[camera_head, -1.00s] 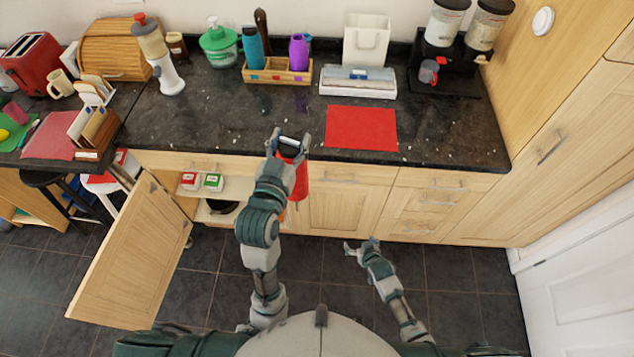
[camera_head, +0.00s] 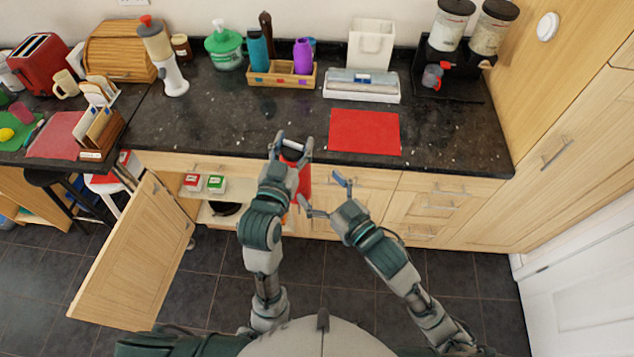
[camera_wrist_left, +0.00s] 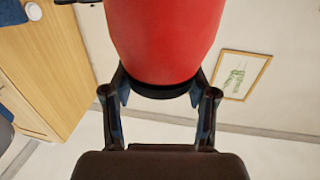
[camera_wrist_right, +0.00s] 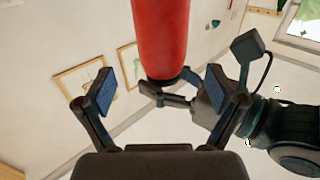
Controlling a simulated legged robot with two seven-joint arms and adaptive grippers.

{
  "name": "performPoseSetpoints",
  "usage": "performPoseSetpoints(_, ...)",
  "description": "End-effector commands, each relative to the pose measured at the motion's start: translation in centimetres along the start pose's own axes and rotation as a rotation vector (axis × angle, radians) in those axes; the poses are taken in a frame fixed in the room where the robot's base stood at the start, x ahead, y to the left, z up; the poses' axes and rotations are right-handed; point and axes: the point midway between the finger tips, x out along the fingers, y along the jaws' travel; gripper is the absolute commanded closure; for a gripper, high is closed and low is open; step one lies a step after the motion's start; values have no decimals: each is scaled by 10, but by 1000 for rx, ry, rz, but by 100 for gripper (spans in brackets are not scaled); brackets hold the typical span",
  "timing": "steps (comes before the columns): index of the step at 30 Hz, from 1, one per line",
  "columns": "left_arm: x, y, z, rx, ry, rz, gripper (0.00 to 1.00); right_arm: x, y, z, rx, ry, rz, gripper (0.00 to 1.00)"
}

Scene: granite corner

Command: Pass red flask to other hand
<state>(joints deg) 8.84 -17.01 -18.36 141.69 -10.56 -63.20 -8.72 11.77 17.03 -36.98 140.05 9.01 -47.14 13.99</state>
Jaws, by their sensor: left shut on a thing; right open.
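The red flask (camera_head: 304,182) shows in the head view just in front of the counter's front edge, partly hidden by my left arm. My left gripper (camera_head: 291,146) is shut on its dark end, which shows between the fingers in the left wrist view (camera_wrist_left: 165,88). My right gripper (camera_head: 322,196) is open, with its fingers spread, just right of the flask. In the right wrist view, the red body (camera_wrist_right: 160,40) stands ahead between the open fingers, with my left gripper at its dark end.
The dark counter (camera_head: 240,130) has a red mat (camera_head: 364,131), a wooden bottle holder (camera_head: 282,75) and a coffee machine (camera_head: 447,75). Below, an open cabinet door (camera_head: 135,255) stands out at the left. Floor to the right is clear.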

Motion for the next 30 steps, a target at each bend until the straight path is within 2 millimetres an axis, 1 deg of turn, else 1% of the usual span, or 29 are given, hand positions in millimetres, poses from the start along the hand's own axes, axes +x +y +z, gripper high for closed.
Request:
performPoseSetpoints(2, 0, 0, -1, 0, 3, 0, 100, 2, -3, -4, -1, 6, -8, 6)
performPoseSetpoints(5, 0, 0, -1, 0, 3, 0, 100, 12, -4, -4, -1, 8, -8, 6)
performPoseSetpoints(8, 0, 0, -1, 0, 3, 0, 100, 30, -4, -5, -1, 8, -8, 6)
performPoseSetpoints(15, 0, 0, -1, 0, 3, 0, 100, 79, -4, -5, -1, 8, -8, 6)
performPoseSetpoints(19, 0, 0, -1, 0, 3, 0, 100, 99, -5, -5, -1, 8, -8, 6)
performPoseSetpoints(24, -1, 0, -1, 0, 3, 0, 100, 114, -5, -5, -2, 7, -8, 6)
performPoseSetpoints(30, -1, 0, -1, 0, 3, 0, 100, 118, -5, -5, -1, 7, -8, 6)
